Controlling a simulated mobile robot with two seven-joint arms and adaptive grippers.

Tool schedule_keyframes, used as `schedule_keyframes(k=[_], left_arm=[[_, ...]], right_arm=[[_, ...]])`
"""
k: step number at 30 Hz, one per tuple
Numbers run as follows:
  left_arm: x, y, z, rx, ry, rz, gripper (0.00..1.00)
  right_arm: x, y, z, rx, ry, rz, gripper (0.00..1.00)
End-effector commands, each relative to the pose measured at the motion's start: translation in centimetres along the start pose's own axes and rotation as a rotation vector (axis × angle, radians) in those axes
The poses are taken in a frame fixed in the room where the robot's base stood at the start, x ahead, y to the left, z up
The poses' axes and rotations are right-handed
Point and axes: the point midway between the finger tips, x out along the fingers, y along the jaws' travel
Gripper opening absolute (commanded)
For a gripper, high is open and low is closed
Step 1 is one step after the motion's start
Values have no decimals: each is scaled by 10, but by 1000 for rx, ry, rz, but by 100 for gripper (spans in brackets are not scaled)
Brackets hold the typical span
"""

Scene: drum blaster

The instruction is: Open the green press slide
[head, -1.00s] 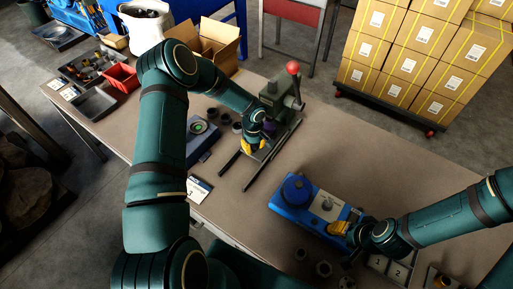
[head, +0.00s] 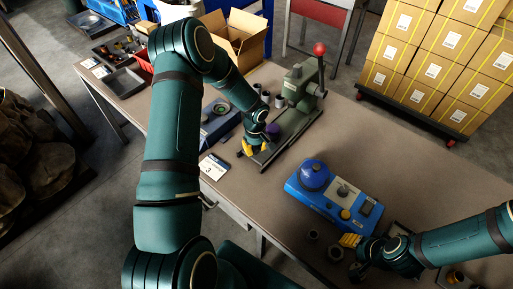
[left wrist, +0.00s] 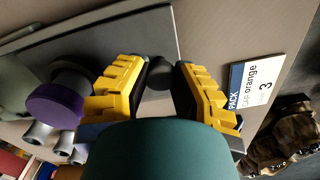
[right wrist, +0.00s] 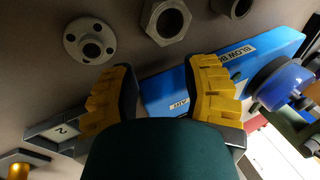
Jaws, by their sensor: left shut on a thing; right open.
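The green press (head: 298,85) with a red ball lever stands on the bench in the head view. Its grey slide runs toward me on two dark rails (head: 283,145). A purple round part (head: 272,128) sits on the slide and also shows in the left wrist view (left wrist: 57,105). My left gripper (head: 246,148) is near the front end of the rails. In the left wrist view its yellow fingers (left wrist: 160,85) are shut on a dark round knob (left wrist: 160,66) over the grey slide plate (left wrist: 130,38). My right gripper (head: 350,241) is open and empty, near the blue unit.
A blue unit (head: 325,205) with a round blue cap stands right of the press. Another blue box (head: 215,128) stands left of the slide, behind a "3" card (head: 213,166). Metal nuts and a flange (right wrist: 90,40) lie near my right gripper. The right part of the bench (head: 400,150) is clear.

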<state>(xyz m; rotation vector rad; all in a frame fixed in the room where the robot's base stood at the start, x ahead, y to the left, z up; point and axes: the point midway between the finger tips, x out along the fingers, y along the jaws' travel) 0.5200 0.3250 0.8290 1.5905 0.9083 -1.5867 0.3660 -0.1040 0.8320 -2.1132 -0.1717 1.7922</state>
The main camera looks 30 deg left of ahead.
Motion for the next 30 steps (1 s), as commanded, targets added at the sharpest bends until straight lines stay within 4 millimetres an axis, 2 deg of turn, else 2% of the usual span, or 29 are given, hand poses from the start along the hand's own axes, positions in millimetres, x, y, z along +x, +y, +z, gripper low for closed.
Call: schedule_keyframes(k=[3, 4, 6, 7, 16, 20, 23, 30], left_arm=[[2, -1, 1, 0, -3, -3, 0], [2, -1, 1, 0, -3, -3, 30], [2, -1, 1, 0, -3, -3, 55], [2, -1, 1, 0, -3, -3, 61], [0, 0, 0, 0, -1, -1, 61], [-9, 0, 0, 0, 1, 0, 61], [-24, 1, -1, -1, 2, 2, 61], [-74, 1, -1, -1, 2, 1, 61]], right_arm=[[0, 0, 0, 0, 0, 0, 47], [0, 0, 0, -1, 0, 0, 47], [0, 0, 0, -1, 0, -1, 47], [0, 0, 0, -1, 0, -1, 47], [0, 0, 0, -1, 0, -1, 47], [0, 0, 0, -1, 0, -1, 47], [0, 0, 0, -1, 0, -1, 47], [0, 0, 0, -1, 0, -1, 47]])
